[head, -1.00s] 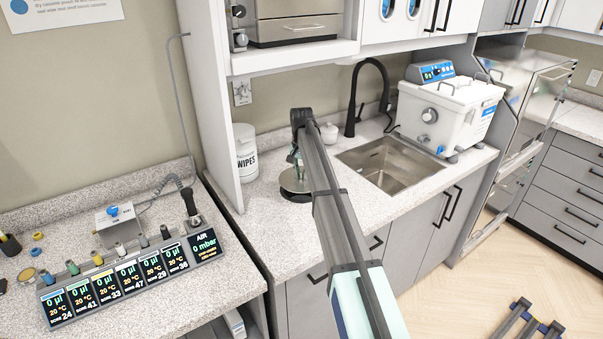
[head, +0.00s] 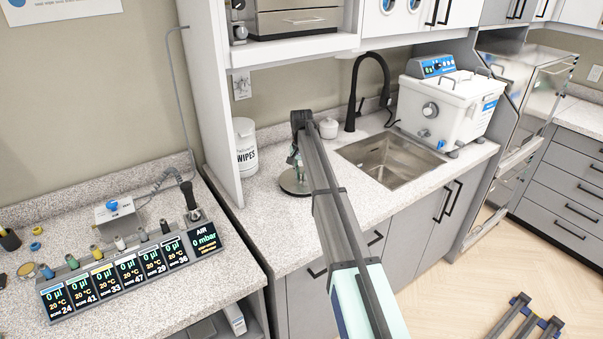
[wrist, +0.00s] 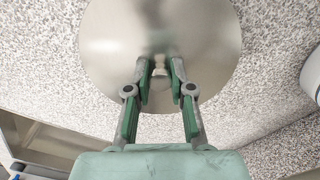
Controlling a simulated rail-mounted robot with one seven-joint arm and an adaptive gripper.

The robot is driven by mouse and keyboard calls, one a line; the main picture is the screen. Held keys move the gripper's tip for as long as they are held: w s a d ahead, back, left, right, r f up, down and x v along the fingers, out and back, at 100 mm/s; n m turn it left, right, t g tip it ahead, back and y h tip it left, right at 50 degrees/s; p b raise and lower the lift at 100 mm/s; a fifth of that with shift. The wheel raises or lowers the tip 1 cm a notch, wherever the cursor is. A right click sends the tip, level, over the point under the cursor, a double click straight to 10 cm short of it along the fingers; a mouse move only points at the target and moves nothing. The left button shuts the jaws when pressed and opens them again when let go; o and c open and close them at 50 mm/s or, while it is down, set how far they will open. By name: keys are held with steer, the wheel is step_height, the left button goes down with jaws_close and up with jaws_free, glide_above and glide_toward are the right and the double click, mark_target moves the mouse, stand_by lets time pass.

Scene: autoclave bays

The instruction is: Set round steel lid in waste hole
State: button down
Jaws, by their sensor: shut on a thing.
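The round steel lid (head: 292,186) is at the counter to the left of the sink in the head view. My gripper (wrist: 160,78) is shut on the lid's small knob, and the flat steel disc (wrist: 160,25) spreads out below the fingers in the wrist view. A thin dark edge shows under the lid's near side in the head view. The waste hole itself is not visible; the lid and my arm cover that area, so I cannot tell whether the lid is fully seated.
A white wipes tub (head: 245,147) stands behind and left of the lid. The speckled counter (head: 262,225) in front is clear.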

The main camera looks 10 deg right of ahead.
steer(key=shift+f, duration=0.15)
steer(key=shift+f, duration=0.45)
steer(key=shift+f, duration=0.3)
stand_by(0.5)
steer(key=c, duration=0.9)
jaws_free()
steer(key=shift+c, duration=0.2)
steer(key=shift+r, duration=0.15)
